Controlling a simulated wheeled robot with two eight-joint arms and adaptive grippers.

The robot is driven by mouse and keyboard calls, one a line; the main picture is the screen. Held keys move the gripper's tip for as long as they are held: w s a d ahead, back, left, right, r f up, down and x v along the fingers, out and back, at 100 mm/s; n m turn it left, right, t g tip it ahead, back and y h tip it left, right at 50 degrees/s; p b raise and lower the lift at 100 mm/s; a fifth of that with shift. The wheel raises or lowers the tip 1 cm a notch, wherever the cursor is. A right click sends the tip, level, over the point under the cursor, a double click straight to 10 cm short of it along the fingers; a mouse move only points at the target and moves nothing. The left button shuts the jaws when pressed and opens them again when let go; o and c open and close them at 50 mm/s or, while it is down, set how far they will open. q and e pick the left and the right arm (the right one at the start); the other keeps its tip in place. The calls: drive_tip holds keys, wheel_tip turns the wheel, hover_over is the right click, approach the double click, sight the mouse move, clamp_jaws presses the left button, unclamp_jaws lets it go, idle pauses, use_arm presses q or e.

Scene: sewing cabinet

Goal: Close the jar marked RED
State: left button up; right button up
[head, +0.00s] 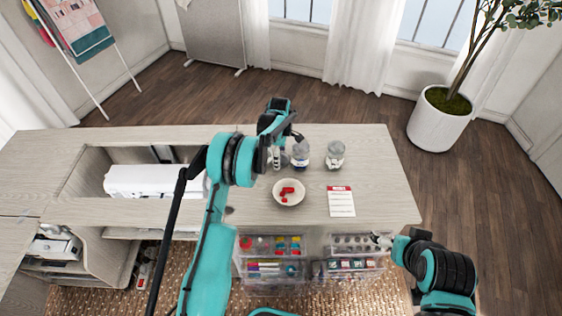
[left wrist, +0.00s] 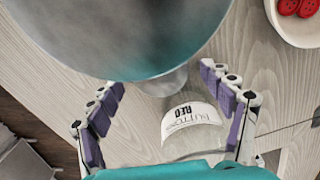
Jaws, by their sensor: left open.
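The clear jar with a white label reading RED (left wrist: 192,118) is between the spread fingers of my left gripper (left wrist: 163,95) in the left wrist view. A large grey, shiny round surface (left wrist: 125,30) close to the camera looks like its lid, raised and tilted; how it joins the jar is unclear. The fingers do not clearly touch the jar. In the head view my left gripper (head: 276,158) is over the table, left of two other jars, and largely hides this jar. My right gripper (head: 383,240) is small, near the clear drawers; its jaws are unclear.
A white bowl (head: 288,199) with red buttons sits in front of the jars. Two lidded jars (head: 300,153) (head: 335,154) stand to the right. A red-and-white card (head: 341,203) lies on the table (head: 385,195). Clear organizers (head: 272,258) stand below the front edge.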

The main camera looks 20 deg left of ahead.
use_arm(q)
drive_tip(key=shift+r, duration=0.1)
drive_tip(key=c, duration=0.8)
drive_tip(key=shift+o, duration=0.2)
drive_tip(key=shift+r, duration=0.1)
use_arm(e)
drive_tip(key=shift+r, duration=0.1)
use_arm(q)
wheel_tip(320, 180, up, 18)
drive_tip(key=p, duration=0.4)
drive_tip(key=shift+p, duration=0.35)
use_arm(e)
wheel_tip(320, 180, up, 4)
drive_tip(key=shift+r, duration=0.25)
drive_tip(key=shift+o, duration=0.3)
